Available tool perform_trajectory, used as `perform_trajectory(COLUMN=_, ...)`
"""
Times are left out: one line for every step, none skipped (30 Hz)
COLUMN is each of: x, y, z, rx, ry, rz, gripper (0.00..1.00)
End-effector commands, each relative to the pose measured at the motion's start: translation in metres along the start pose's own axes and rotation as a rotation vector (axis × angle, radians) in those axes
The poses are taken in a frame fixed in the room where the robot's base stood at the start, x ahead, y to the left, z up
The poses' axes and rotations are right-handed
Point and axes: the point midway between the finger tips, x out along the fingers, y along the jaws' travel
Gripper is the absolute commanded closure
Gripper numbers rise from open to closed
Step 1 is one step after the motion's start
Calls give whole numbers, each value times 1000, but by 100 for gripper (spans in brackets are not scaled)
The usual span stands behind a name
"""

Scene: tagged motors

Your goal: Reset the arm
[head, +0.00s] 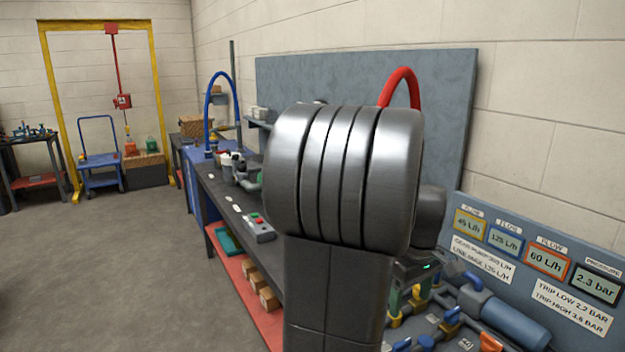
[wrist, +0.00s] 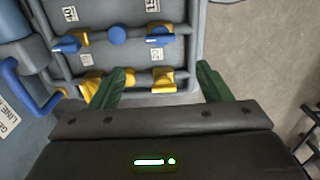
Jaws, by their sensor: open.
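My gripper (wrist: 160,88) is open in the wrist view, its two green fingers spread wide with nothing held between them. It hangs over a grey pipe panel with yellow fittings (wrist: 163,80) and blue valve handles (wrist: 160,39). I cannot tell how far the fingertips are above the panel. In the head view my arm rises large in the middle and hides much of the bench behind it. My gripper's dark body with a green light shows partly behind the arm, above the pipework.
A gauge board (head: 540,262) with several displays stands at the right, beside a blue cylinder (head: 508,322). A long workbench (head: 222,200) carrying a grey control box (head: 258,228) runs along the wall. Open floor (head: 110,270) lies at the left, with a blue cart (head: 100,160) further back.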

Motion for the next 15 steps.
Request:
perform_trajectory(x=-12, y=0, z=0, rx=0, ry=3, rz=3, gripper=29)
perform_trajectory(x=-16, y=0, z=0, rx=0, ry=3, rz=3, gripper=29)
perform_trajectory(x=1, y=-1, z=0, rx=0, ry=-4, rz=-6, gripper=29)
perform_trajectory(x=7, y=-1, z=1, rx=0, ry=-4, rz=-6, gripper=29)
perform_trajectory(x=13, y=-1, z=1, rx=0, ry=-4, rz=-6, gripper=29)
perform_trajectory(x=22, y=-1, z=1, rx=0, ry=-5, rz=-6, gripper=29)
perform_trajectory(x=28, y=-1, z=1, rx=0, ry=-4, rz=-6, gripper=29)
perform_trajectory(x=34, y=-1, z=1, rx=0, ry=-4, rz=-5, gripper=29)
perform_trajectory(x=42, y=-1, z=1, rx=0, ry=-4, rz=-5, gripper=29)
perform_trajectory(x=48, y=-1, z=1, rx=0, ry=-5, rz=-6, gripper=29)
perform_trajectory(x=54, y=-1, z=0, rx=0, ry=-4, rz=-5, gripper=29)
perform_trajectory(x=62, y=-1, z=1, rx=0, ry=-4, rz=-5, gripper=29)
perform_trajectory(x=68, y=-1, z=1, rx=0, ry=-5, rz=-6, gripper=29)
perform_trajectory(x=74, y=-1, z=1, rx=0, ry=-4, rz=-5, gripper=29)
perform_trajectory(x=82, y=-1, z=1, rx=0, ry=-4, rz=-5, gripper=29)
